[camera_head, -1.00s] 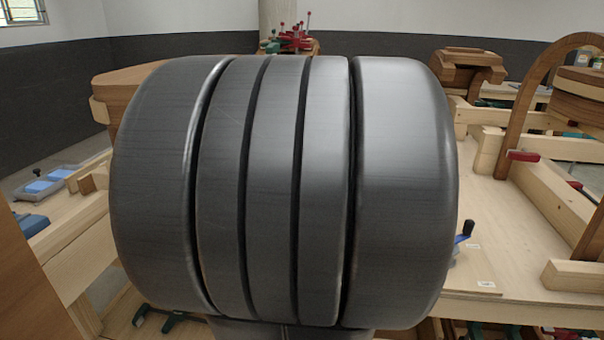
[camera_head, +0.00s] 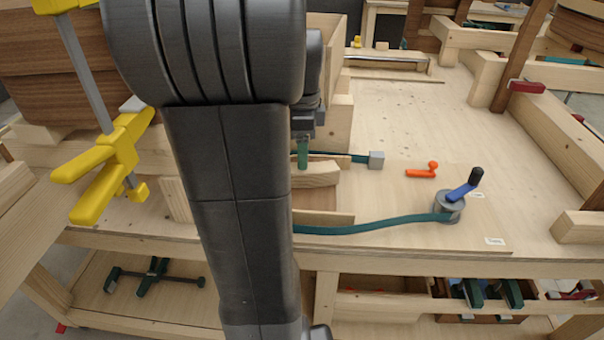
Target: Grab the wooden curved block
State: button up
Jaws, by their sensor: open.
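A small pale wooden block with a curved top (camera_head: 320,177) sits on the workbench, just right of my dark arm link. It looks like the wooden curved block; its left part is hidden behind the arm. My gripper (camera_head: 304,152) shows only in part, as a dark body with a green tip close above this block. It is open, with no block seen in it. The rest of the gripper is hidden by my arm, and I cannot tell whether the tip touches the block.
A teal strap runs along the workbench (camera_head: 400,120) to a grey winder with a blue crank (camera_head: 449,205). A small orange tool (camera_head: 422,170) lies behind it. A yellow clamp (camera_head: 112,165) stands at left.

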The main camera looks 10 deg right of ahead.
aim_at(303, 174)
notch_tip(303, 174, down, 6)
jog(key=shift+s+f, duration=0.1)
jog(key=shift+f, duration=0.15)
jog(key=shift+c, duration=0.3)
jog(key=c, duration=1.1)
jog(key=shift+r, duration=0.1)
